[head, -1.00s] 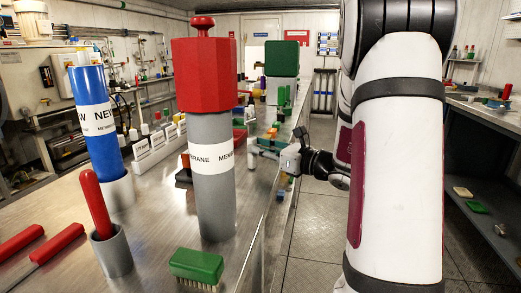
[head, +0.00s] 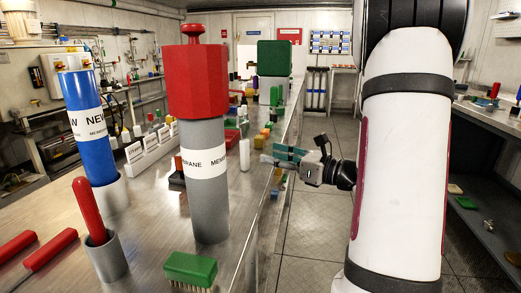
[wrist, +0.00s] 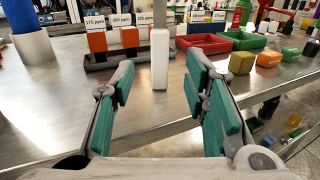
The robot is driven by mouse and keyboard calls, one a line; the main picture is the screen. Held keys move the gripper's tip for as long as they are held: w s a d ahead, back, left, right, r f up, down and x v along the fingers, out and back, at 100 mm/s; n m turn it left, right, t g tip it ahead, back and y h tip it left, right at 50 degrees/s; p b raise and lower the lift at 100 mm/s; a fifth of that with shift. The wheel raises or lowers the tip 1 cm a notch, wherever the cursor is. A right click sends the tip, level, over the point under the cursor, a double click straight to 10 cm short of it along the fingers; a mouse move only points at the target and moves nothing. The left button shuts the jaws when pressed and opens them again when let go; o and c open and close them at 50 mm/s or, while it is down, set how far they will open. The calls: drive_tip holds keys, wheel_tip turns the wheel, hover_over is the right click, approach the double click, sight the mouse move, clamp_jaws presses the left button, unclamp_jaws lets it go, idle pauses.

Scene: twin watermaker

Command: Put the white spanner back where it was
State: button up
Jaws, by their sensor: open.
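A tall narrow white piece (head: 244,154) stands upright on the steel bench near its right edge. It also shows in the wrist view (wrist: 160,58), ahead of and between my fingertips. It may be the white spanner, but its outline looks like a plain upright bar, so I cannot tell. My gripper (head: 278,157) is open and empty over the bench's right edge. In the wrist view its teal-padded fingers (wrist: 158,80) are spread wide, with a gap to the white piece. No other spanner shape is clear.
A grey cylinder with a red top (head: 210,185) stands left of the white piece. A yellow block (wrist: 242,63) stands right.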

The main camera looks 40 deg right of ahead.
drive_tip(key=shift+v, duration=2.35)
drive_tip(key=shift+s, duration=0.1)
